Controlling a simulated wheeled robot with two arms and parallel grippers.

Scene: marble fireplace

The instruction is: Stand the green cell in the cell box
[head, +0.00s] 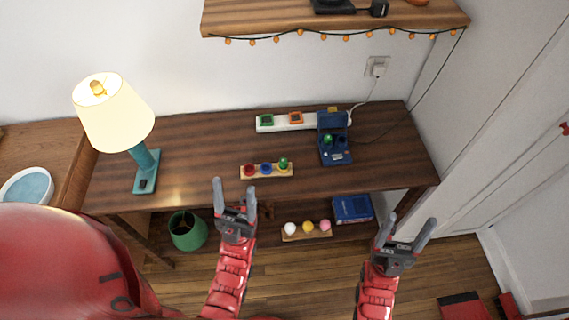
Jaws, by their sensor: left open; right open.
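The cell box (335,158) looks like the dark blue box with its lid up, toward the right of the desk. A green rounded thing (328,139) shows in its left part; a dark blue one is beside it. A wooden rack (279,175) nearer the front edge holds a red, a blue and a green piece (283,163), the green one at its right end. I cannot tell which green thing is the cell. My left gripper (234,186) is open and empty, below and left of the rack in the picture. My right gripper (410,220) is open and empty, right of the desk front.
A lit teal lamp (147,170) stands at the desk's left. A white strip (267,127) with green and orange squares lies at the back. Below are a wooden holder (307,236) with balls, a blue book (352,208) and a green bin (188,232).

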